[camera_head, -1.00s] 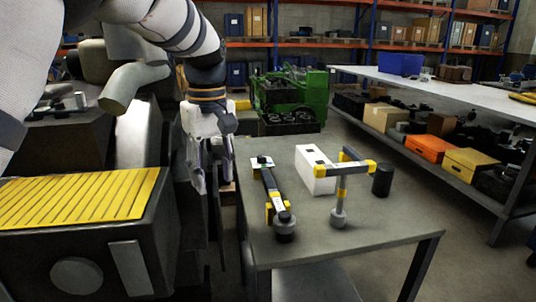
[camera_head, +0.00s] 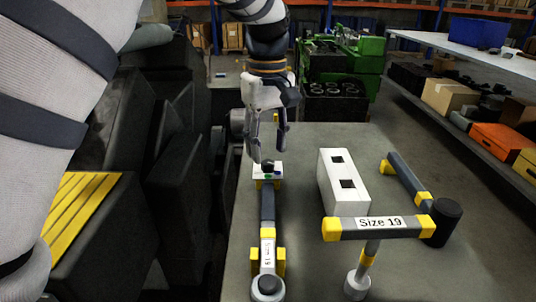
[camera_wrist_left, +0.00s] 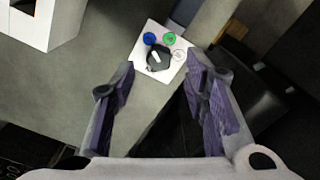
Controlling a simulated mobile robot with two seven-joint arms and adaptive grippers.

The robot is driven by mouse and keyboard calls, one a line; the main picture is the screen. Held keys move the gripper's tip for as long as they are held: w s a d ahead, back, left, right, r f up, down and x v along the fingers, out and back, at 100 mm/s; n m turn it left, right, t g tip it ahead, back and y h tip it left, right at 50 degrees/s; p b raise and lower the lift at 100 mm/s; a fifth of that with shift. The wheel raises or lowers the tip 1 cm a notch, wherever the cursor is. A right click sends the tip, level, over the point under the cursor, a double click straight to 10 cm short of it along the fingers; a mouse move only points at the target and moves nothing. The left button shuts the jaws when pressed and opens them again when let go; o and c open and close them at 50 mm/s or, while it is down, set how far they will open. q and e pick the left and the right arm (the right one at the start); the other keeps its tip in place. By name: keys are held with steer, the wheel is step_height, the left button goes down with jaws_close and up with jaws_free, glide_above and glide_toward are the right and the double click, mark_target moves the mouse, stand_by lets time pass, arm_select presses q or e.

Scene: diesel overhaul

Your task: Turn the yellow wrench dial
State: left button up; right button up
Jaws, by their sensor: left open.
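A dark wrench with yellow parts (camera_head: 267,210) and a "19" label lies on the table, its length pointing away from me. At its far end is a white plate (camera_head: 275,170) with a dark dial. In the left wrist view, the black dial knob (camera_wrist_left: 158,58) has a white pointer, and blue, green and whitish round marks sit around it on the plate (camera_wrist_left: 147,68). My left gripper (camera_head: 267,148) is open and empty, pointing down just above the plate. In the left wrist view the plate lies between and beyond the fingertips (camera_wrist_left: 160,78). My right gripper is out of view.
A second yellow and grey tool labelled "Size 19" (camera_head: 378,227) stands right of the wrench. A white block with square holes (camera_head: 335,190) and a black cylinder (camera_head: 443,222) are nearby on the grey table (camera_head: 415,280). A dark machine (camera_head: 180,200) borders the left side.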

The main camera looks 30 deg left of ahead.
mark_target(268, 162)
arm_select(q)
steer(key=shift+f, duration=1.7)
steer(key=shift+c, duration=0.2)
jaws_close()
